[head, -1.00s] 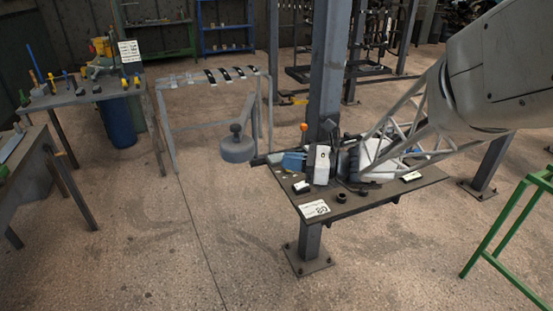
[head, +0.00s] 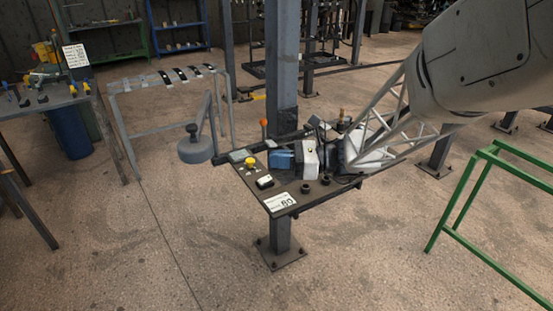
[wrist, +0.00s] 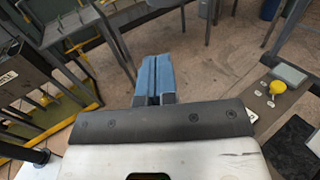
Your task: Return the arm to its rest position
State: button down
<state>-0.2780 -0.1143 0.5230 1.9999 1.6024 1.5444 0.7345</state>
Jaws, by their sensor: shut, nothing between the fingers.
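My gripper (head: 283,159) shows in the head view as blue fingers on a white body, over the dark panel table (head: 330,198) beside the grey post. In the wrist view my gripper (wrist: 153,77) points ahead with its two blue fingers together and nothing between them. My arm's lattice link and grey upper part come in from the right in the head view. A yellow knob (head: 250,161) on the table lies left of the fingers; it also shows at the right of the wrist view (wrist: 278,88).
A grey post (head: 283,70) rises behind the table. A grey frame with black strips (head: 165,80) and a round grey weight (head: 195,148) stand to the left. A green frame (head: 480,200) stands at the right. The floor in front is open.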

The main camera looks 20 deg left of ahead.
jog(key=s+d+n+t+h, duration=0.2)
jog(key=s+d+n+h, duration=0.3)
jog(key=d, duration=0.6)
jog(key=s+d+r+n+t+h, duration=0.1)
jog(key=s+d+n+h, duration=0.4)
jog(key=s+d, duration=0.5)
jog(key=s+d+r+n+t+h, duration=0.1)
jog(key=s+d+n+t+h, duration=0.3)
jog(key=d, duration=0.9)
jog(key=s+n+h, duration=0.1)
jog(key=s+h, duration=0.2)
jog(key=s, duration=0.1)
jog(key=shift+s+h, duration=0.25)
jog(key=shift+h, duration=0.05)
